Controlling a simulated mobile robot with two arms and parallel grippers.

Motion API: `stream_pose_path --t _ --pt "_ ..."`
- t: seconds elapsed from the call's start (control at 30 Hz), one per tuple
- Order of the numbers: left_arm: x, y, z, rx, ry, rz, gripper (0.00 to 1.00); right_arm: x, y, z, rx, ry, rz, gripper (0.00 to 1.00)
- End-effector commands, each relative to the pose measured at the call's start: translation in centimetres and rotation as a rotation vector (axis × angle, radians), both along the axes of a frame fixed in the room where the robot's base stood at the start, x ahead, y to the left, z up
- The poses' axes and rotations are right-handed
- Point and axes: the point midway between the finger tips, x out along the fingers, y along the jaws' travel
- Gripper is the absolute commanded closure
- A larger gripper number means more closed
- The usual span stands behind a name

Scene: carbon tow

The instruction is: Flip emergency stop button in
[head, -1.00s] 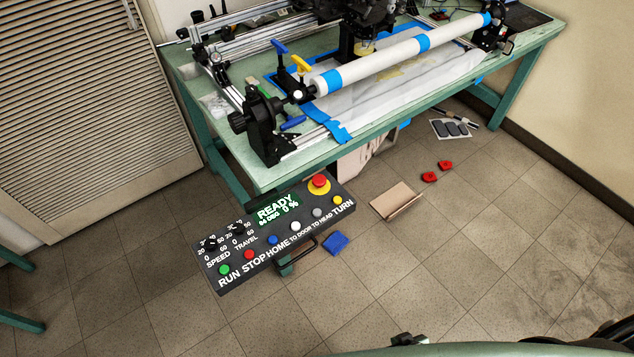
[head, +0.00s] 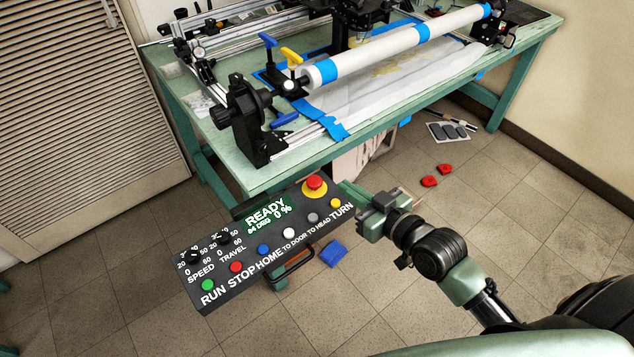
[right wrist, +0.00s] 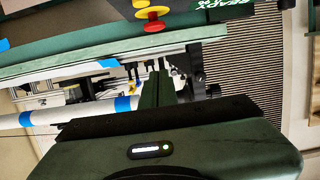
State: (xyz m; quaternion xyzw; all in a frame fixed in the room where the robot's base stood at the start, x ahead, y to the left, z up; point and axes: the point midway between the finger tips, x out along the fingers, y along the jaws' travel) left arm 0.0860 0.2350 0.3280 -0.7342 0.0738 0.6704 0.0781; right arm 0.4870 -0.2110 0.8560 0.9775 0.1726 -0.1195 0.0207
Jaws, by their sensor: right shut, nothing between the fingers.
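The emergency stop button (head: 315,182) is a red mushroom knob on a yellow base. It stands at the upper right corner of the black control panel (head: 290,252), whose display reads READY. It also shows upside down at the top of the right wrist view (right wrist: 155,26). My right gripper (head: 346,188) is shut and empty, with its fingertips just right of the button by the panel's edge. Its closed fingers show in the right wrist view (right wrist: 157,85), apart from the button in that picture. Whether they touch the panel cannot be told. My left gripper is not in view.
The green table (head: 232,160) carries a long white roller (head: 385,52) behind the panel. The panel has several coloured buttons, two dials and a black handle (head: 292,268) below. A blue piece (head: 332,253) and red pieces (head: 430,181) lie on the floor.

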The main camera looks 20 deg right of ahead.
Motion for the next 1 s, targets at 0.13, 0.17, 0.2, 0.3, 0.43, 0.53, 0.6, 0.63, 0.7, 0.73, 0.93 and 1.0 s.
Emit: stream_pose_path --t 0.13,0.17,0.2,0.3,0.43,0.53,0.6,0.63,0.7,0.73,0.93,1.0 --pt "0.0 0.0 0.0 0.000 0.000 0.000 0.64 0.0 0.0 0.0 0.000 0.001 0.000 1.00" --pt "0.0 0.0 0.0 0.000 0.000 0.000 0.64 0.0 0.0 0.0 -0.001 0.001 -0.001 1.00" --pt "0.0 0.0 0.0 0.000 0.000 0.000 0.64 0.0 0.0 0.0 -0.001 0.001 -0.001 1.00" --pt "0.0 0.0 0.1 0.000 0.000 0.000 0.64 0.2 0.0 -0.1 -0.001 0.001 -0.001 1.00" --pt "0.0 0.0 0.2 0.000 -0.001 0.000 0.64 1.4 0.4 -0.3 0.000 -0.001 -0.002 1.00" --pt "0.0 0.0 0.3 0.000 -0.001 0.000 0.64 3.0 1.0 -0.7 0.002 0.000 -0.002 1.00" --pt "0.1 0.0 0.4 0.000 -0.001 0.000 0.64 4.4 1.5 -1.0 0.001 -0.001 -0.002 1.00" --pt "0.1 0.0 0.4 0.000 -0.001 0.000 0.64 5.0 1.8 -1.1 0.001 -0.002 -0.001 1.00" --pt "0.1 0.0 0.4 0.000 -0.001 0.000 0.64 6.4 2.3 -1.6 0.001 0.001 -0.002 1.00" --pt "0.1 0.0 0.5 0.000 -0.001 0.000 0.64 7.1 2.5 -1.7 0.001 -0.001 -0.001 1.00" --pt "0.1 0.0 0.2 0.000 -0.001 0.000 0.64 9.2 3.3 -4.0 -0.003 0.006 -0.001 1.00" --pt "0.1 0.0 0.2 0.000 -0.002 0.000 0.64 9.1 3.3 -5.0 -0.003 0.005 -0.002 1.00"
